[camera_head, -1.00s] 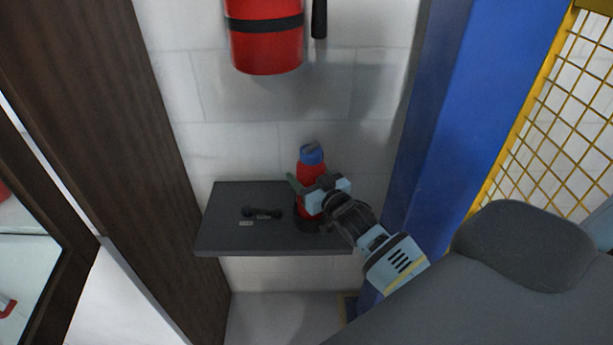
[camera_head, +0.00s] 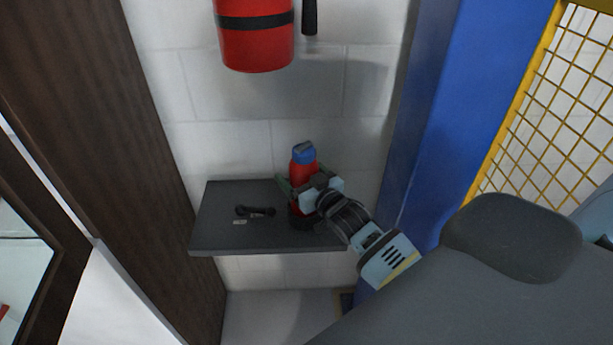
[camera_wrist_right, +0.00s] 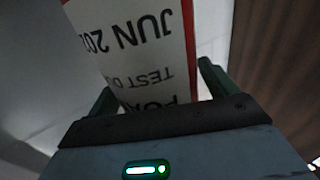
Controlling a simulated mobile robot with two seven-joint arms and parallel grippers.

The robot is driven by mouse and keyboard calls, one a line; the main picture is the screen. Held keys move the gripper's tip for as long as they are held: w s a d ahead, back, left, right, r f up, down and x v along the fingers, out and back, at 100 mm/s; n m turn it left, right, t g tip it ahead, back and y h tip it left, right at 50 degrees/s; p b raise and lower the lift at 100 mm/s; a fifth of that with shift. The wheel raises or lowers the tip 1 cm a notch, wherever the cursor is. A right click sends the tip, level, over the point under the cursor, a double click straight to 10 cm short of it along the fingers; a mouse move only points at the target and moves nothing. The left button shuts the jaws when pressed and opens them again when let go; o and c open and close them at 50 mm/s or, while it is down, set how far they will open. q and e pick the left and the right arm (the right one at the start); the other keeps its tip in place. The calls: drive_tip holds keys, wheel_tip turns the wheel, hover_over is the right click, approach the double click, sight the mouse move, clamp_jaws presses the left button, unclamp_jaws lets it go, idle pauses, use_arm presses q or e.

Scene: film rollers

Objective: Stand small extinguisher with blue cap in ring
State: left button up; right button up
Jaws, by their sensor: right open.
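The small red extinguisher with a blue cap (camera_head: 303,170) stands upright on the dark grey shelf, its base in the black ring (camera_head: 299,219). My right gripper (camera_head: 305,187) is at the extinguisher's body, open, with its fingers around it. In the right wrist view the extinguisher's white label (camera_wrist_right: 140,50), with upside-down print, sits between the two green fingers of my right gripper (camera_wrist_right: 158,90). The arm hides part of the extinguisher's lower body and the ring's right side. My left gripper is not in view.
The dark grey shelf (camera_head: 222,222) also carries a black handle-like object (camera_head: 255,211) with small labels. A large red extinguisher (camera_head: 255,38) hangs on the wall above. A blue post (camera_head: 430,120) stands right, a dark wooden panel (camera_head: 110,130) left.

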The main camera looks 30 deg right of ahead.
drive_tip(key=shift+s+r+p, duration=0.2)
drive_tip(key=shift+s+p, duration=0.1)
drive_tip(key=shift+s, duration=0.35)
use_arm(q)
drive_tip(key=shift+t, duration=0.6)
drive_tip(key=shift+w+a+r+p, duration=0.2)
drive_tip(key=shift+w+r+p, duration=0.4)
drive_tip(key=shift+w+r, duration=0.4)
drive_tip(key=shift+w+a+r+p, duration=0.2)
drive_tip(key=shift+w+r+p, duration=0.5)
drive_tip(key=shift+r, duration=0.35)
use_arm(e)
drive_tip(key=s, duration=1)
drive_tip(key=shift+s+f, duration=0.15)
drive_tip(key=shift+s, duration=0.25)
